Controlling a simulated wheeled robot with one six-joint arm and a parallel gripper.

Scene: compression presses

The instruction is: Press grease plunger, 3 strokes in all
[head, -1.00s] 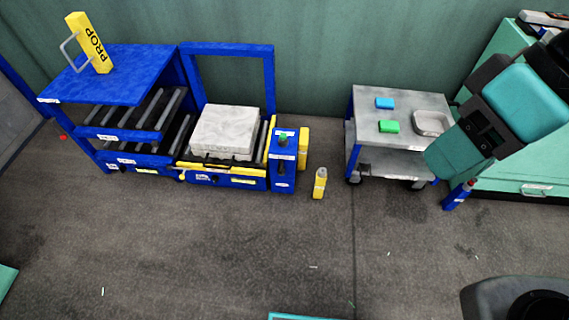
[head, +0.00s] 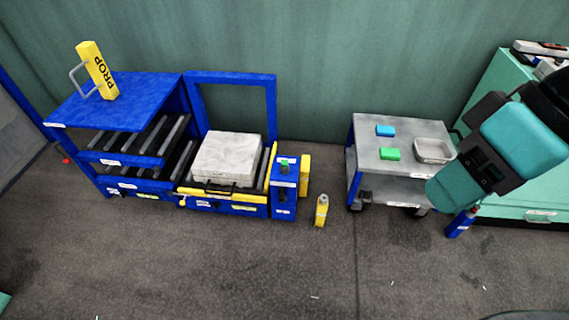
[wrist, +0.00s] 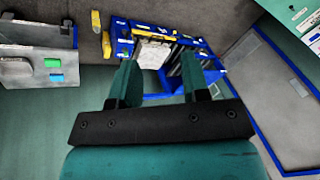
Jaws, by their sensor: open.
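A blue upright box (head: 284,196) with a green knob (head: 284,166) on top stands at the right end of the blue press. The knob may be the grease plunger; no label is readable. A yellow bottle (head: 321,211) with a grey top stands on the floor just right of it. My gripper (wrist: 158,75) shows in the wrist view with its two teal fingers apart and nothing between them. The press and its pale block (wrist: 152,53) appear beyond the fingers, well away from them. My gripper's fingers cannot be made out in the head view.
The blue press frame (head: 231,78) carries a pale block (head: 227,157) on rollers. A yellow PROP piece (head: 97,70) stands on the left shelf. A grey cart (head: 400,128) holds blue and green blocks and a tray. The foreground floor is open.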

